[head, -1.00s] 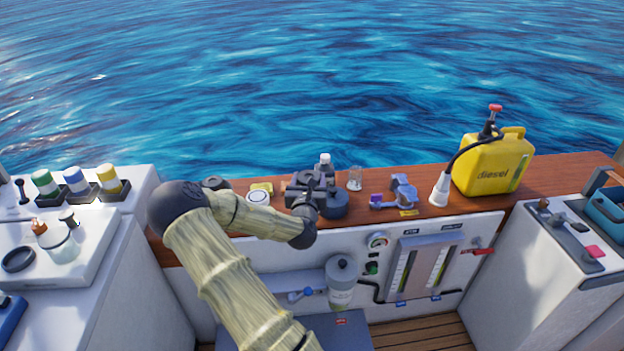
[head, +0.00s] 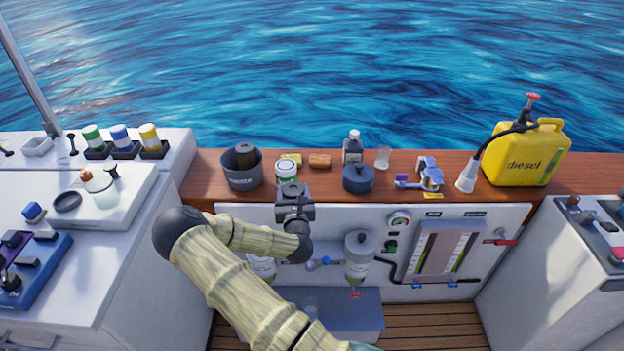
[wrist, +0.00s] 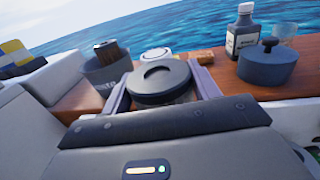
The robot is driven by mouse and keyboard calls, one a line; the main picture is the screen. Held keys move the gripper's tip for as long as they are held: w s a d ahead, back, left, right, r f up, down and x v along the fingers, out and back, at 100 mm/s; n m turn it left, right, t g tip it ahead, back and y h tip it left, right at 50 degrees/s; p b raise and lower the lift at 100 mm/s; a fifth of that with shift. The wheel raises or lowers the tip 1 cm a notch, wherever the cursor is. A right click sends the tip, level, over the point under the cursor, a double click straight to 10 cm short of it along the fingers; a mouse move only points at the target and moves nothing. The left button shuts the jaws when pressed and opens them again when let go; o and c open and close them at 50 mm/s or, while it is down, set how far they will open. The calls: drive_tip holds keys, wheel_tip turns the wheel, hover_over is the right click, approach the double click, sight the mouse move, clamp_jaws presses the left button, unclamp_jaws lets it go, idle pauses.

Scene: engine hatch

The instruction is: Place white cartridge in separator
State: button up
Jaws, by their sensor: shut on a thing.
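My gripper (head: 291,190) is in front of the counter's front edge. In the wrist view my gripper (wrist: 162,84) is shut on a round piece with a dark ring-shaped top, which I take to be the white cartridge (wrist: 160,80). Its body is mostly hidden below the top, with a little pale grey showing. It looks upright between the fingers. Below the counter, a separator with a pale bowl (head: 262,267) shows partly behind my arm. A second separator (head: 360,258) hangs to its right.
On the wooden counter stand a dark waste bucket (head: 242,168) with a brown cylinder inside, a white-and-green can (head: 286,170), a sponge (head: 320,161), a dark bottle (head: 353,147), a dark knobbed lid (head: 357,179) and a yellow diesel can (head: 525,157).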

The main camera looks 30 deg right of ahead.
drive_tip(key=s+a+f+n+y, duration=0.1)
drive_tip(key=a+f+n+y, duration=0.1)
drive_tip(key=a+f, duration=0.4)
drive_tip(key=s+a+f+n+t+y, duration=0.1)
drive_tip(key=a+f+y, duration=0.4)
drive_tip(key=a, duration=0.7)
drive_tip(key=shift+s+a+f+n+t+y, duration=0.3)
drive_tip(key=shift+s+f+n, duration=0.3)
drive_tip(key=shift+f+n, duration=0.3)
drive_tip(key=shift+d+r, duration=0.1)
drive_tip(key=shift+d, duration=0.05)
